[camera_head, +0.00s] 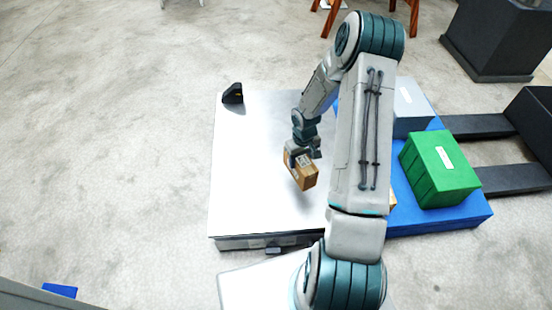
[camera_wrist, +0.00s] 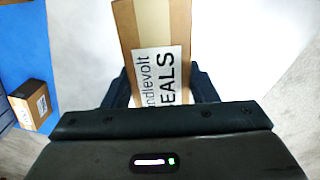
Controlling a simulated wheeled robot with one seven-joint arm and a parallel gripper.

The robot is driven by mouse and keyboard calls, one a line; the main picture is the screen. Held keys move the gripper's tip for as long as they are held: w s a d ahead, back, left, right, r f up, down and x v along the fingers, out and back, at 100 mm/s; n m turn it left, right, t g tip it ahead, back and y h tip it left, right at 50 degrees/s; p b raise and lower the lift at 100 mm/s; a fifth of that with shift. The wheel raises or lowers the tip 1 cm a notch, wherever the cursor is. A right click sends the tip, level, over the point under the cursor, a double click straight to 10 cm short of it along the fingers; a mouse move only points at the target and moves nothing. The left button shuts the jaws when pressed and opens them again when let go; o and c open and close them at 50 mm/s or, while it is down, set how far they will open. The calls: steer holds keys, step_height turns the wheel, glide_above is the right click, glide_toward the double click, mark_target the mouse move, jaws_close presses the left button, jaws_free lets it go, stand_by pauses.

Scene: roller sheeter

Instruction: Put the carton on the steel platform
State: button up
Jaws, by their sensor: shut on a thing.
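The carton (camera_head: 302,171) is a small brown box with a white label, and my gripper (camera_head: 299,154) is shut on it. In the head view it hangs tilted over the steel platform (camera_head: 255,190), a flat pale metal top. A shadow lies below it, so it seems to be above the surface. In the wrist view the carton (camera_wrist: 160,60) stands out between the fingers of my gripper (camera_wrist: 160,85), its label facing the camera.
A blue pallet (camera_head: 420,225) beside the platform, at right, holds a green crate (camera_head: 438,168) and a grey box (camera_head: 412,108). Another brown carton (camera_wrist: 30,105) shows in the wrist view. A small black device (camera_head: 233,93) sits at the platform's far left corner. The platform's left part is clear.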

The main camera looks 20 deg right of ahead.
steer(key=shift+s+a+f+b, duration=0.2)
steer(key=shift+a+f+b, duration=2.65)
steer(key=shift+a+f, duration=2.45)
steer(key=shift+f, duration=0.1)
steer(key=o, duration=1.3)
